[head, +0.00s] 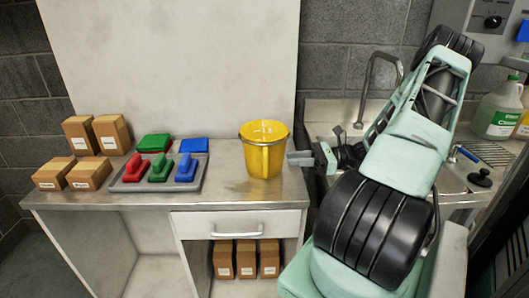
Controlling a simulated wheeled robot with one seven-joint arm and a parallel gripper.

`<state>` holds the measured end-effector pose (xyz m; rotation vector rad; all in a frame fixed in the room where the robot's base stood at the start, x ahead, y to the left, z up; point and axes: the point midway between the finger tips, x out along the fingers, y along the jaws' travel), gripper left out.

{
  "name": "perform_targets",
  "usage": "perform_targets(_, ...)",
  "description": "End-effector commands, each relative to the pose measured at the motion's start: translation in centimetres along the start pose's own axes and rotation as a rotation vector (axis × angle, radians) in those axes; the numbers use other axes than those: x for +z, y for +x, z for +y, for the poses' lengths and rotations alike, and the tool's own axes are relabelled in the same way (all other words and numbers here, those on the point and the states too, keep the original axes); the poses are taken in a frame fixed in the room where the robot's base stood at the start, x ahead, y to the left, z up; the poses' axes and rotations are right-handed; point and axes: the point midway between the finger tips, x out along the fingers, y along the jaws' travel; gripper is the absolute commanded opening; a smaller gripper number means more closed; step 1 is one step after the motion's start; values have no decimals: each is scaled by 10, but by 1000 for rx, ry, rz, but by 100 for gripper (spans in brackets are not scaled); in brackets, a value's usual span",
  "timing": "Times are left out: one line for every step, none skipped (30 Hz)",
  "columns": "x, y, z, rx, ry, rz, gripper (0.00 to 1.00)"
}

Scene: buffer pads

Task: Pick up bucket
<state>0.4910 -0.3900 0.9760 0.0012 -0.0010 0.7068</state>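The yellow bucket (257,158) stands upright on the metal top of the cabinet (228,193), right of its middle. It has a lighter rim and a vertical strip on its front. My gripper (296,158) is just right of the bucket at about mid height, its grey tip pointing left toward the bucket's side. The tip looks very close to the bucket; I cannot tell whether they touch. The fingers overlap from this angle, so their opening is hidden.
A grey tray (133,184) with red, green and blue handled tools lies left of the bucket, with pads behind. Small cardboard boxes (88,175) sit at the far left. A sink with a faucet (367,82) is behind my arm. A white panel (175,60) rises behind the cabinet.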

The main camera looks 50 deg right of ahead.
Motion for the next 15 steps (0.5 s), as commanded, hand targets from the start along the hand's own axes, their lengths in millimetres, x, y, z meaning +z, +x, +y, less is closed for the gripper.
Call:
perform_targets(2, 11, 1, 4, 2, -2, 23)
perform_targets(2, 16, 1, 3, 2, -2, 23)
perform_targets(2, 23, 1, 3, 2, -2, 23)
perform_targets(2, 27, 1, 3, 1, -2, 23)
perform_targets(1, 30, 0, 3, 1, -1, 23)
perform_targets(1, 34, 0, 1, 1, 0, 23)
perform_targets(1, 36, 0, 1, 0, 0, 23)
perform_targets(1, 38, 0, 1, 0, 0, 23)
perform_targets(0, 40, 0, 1, -1, 1, 23)
perform_targets(0, 41, 0, 1, -1, 1, 23)
perform_targets(1, 43, 0, 2, -1, 1, 23)
perform_targets(1, 47, 0, 3, 0, 0, 23)
perform_targets(2, 50, 0, 4, 0, -1, 23)
perform_targets(3, 55, -1, 3, 1, -2, 23)
perform_targets(3, 61, -1, 3, 2, -1, 23)
